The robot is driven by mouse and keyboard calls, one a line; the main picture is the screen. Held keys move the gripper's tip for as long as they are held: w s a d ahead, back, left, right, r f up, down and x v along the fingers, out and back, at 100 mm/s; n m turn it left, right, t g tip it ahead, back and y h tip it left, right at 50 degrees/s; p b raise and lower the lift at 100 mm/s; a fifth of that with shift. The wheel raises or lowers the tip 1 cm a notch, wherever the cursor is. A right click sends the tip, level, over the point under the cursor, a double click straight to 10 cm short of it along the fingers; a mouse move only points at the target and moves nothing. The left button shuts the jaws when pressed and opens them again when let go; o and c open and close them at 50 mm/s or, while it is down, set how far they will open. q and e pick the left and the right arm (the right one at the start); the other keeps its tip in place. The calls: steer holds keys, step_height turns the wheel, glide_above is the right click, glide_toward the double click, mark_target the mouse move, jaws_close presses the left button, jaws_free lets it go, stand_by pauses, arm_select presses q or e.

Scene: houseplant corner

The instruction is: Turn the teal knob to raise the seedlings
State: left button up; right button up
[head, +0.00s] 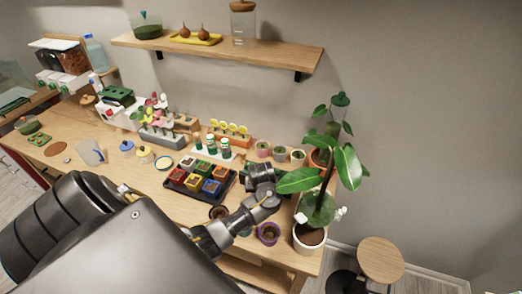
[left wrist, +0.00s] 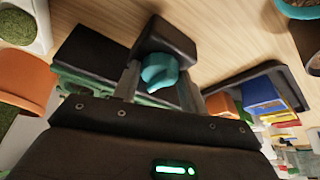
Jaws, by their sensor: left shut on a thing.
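The teal knob (left wrist: 160,72) sits between the fingers of my left gripper (left wrist: 162,85) in the left wrist view. The gripper is shut on it. A dark block (left wrist: 165,36) stands just beyond the knob. In the head view my left gripper (head: 262,182) is at the right end of the black tray, and it hides the knob. The black tray (head: 183,187) holds several coloured pots and also shows in the left wrist view (left wrist: 291,84). I cannot make out the seedlings for certain. My right gripper is not in view.
A large leafy plant in a white pot (head: 309,238) stands close right of my left gripper. A purple pot (head: 268,233) is in front, near the table edge. Small pots (head: 280,153) stand behind. An orange pot (left wrist: 25,75) is near in the left wrist view.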

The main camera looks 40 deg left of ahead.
arm_select(q)
steer(key=m+b, duration=0.1)
steer(key=m+h+b, duration=0.1)
steer(key=m, duration=0.1)
steer(key=shift+a+f+t+b, duration=0.1)
steer(key=shift+f+t+b, duration=0.1)
steer(key=shift+t+b, duration=0.2)
steer(key=m+h+b, duration=0.1)
steer(key=m+b, duration=0.3)
steer(key=shift+s+a+m+h, duration=0.1)
steer(key=shift+a+m+h, duration=0.05)
steer(key=shift+m+h, duration=0.2)
steer(key=m+h+b, duration=0.1)
steer(key=m, duration=0.1)
steer(key=shift+a+r+m, duration=0.1)
steer(key=shift+r+m, duration=0.05)
steer(key=shift+m, duration=0.2)
steer(key=m+h, duration=0.1)
steer(key=m, duration=0.1)
steer(key=shift+a+r+m, duration=0.1)
steer(key=shift+m, duration=0.2)
steer(key=shift+a+r+m+h, duration=0.15)
steer(key=shift+m+h, duration=0.4)
steer(key=shift+m, duration=0.65)
steer(key=shift+m+g+h+p, duration=0.3)
steer(key=shift+m+g+p, duration=0.3)
steer(key=shift+m, duration=0.6)
